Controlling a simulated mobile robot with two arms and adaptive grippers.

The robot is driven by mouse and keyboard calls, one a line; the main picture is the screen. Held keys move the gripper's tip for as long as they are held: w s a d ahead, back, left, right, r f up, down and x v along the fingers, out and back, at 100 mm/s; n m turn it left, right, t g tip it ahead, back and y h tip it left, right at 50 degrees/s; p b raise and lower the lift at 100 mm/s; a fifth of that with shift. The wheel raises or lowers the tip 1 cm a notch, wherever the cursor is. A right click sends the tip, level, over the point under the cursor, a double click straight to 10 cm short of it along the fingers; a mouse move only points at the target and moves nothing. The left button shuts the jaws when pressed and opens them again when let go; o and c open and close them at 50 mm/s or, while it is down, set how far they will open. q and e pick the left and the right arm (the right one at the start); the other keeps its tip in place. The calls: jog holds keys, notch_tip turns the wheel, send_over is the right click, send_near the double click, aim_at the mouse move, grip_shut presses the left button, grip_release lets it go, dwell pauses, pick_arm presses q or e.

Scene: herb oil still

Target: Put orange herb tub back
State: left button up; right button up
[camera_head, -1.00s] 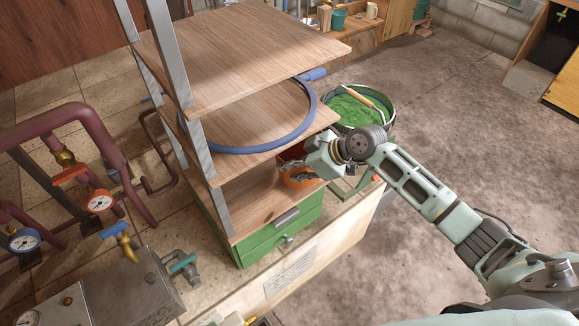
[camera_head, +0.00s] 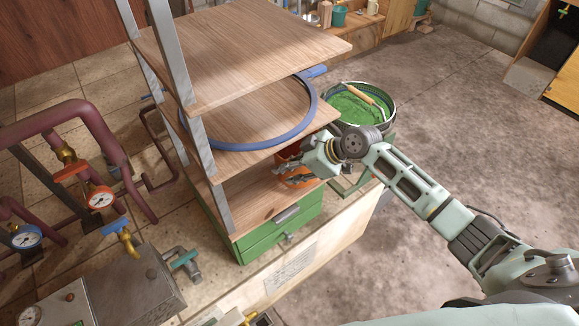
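The orange herb tub (camera_head: 300,182) sits at the right end of the lowest wooden shelf board, partly hidden by my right gripper. My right gripper (camera_head: 284,162) is at the tub, with its grey fingers spread apart over the tub's upper part. The fingers look open, and the tub appears to rest on the board. A second reddish-orange thing (camera_head: 288,152) shows behind the fingers, mostly hidden under the middle board. My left gripper is not in view.
The wooden shelf (camera_head: 240,50) has boards above the tub and grey metal posts. A blue hoop (camera_head: 312,112) lies on the middle board. A green drawer unit (camera_head: 262,243) is below. A bucket with green contents (camera_head: 352,108) stands right. Pipes and gauges fill the left.

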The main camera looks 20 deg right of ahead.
jog(key=b+v, duration=0.2)
jog(key=v, duration=1)
